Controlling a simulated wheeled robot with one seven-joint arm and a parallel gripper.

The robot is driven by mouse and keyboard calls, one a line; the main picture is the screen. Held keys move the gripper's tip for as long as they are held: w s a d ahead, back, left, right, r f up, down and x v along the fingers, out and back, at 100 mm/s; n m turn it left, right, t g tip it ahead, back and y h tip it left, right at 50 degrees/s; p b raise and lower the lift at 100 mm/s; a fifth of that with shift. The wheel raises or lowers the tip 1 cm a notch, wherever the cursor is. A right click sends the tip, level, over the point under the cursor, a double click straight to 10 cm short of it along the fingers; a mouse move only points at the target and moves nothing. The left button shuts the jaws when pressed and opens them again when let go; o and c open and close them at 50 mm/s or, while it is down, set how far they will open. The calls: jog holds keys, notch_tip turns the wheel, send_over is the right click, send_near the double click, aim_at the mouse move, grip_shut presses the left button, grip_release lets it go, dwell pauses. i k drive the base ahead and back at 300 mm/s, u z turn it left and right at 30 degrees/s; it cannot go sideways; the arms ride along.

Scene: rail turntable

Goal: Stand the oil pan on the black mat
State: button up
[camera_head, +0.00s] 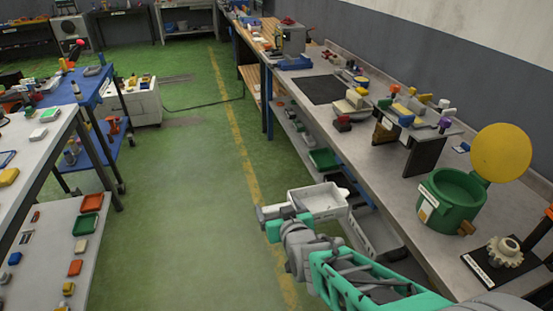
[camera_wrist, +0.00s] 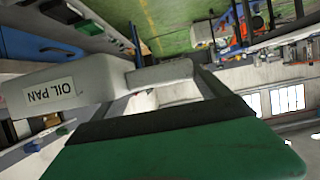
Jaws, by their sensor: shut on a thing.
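The oil pan (camera_head: 318,200) is a white, shallow, open-topped pan, held in the air over the aisle beside the long workbench. In the wrist view the oil pan (camera_wrist: 70,85) shows its OIL PAN label upside down. My gripper (camera_head: 283,213) is shut on the pan at its near left side; a green finger with a dark pad fills the lower wrist view. The exact contact is partly hidden. The black mat (camera_head: 322,89) lies flat on the workbench, farther back than the pan, and looks bare.
The grey workbench (camera_head: 390,170) runs along the right. Coloured parts and a small raised stand (camera_head: 425,150) sit in front of the mat. A green pot (camera_head: 452,200) with a yellow disc and a gear (camera_head: 505,250) are nearer. The green floor aisle (camera_head: 190,190) is clear.

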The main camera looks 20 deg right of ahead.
aim_at(328, 92)
jog(key=z, duration=0.2)
jog(key=i, duration=3.1)
jog(key=u, duration=0.2)
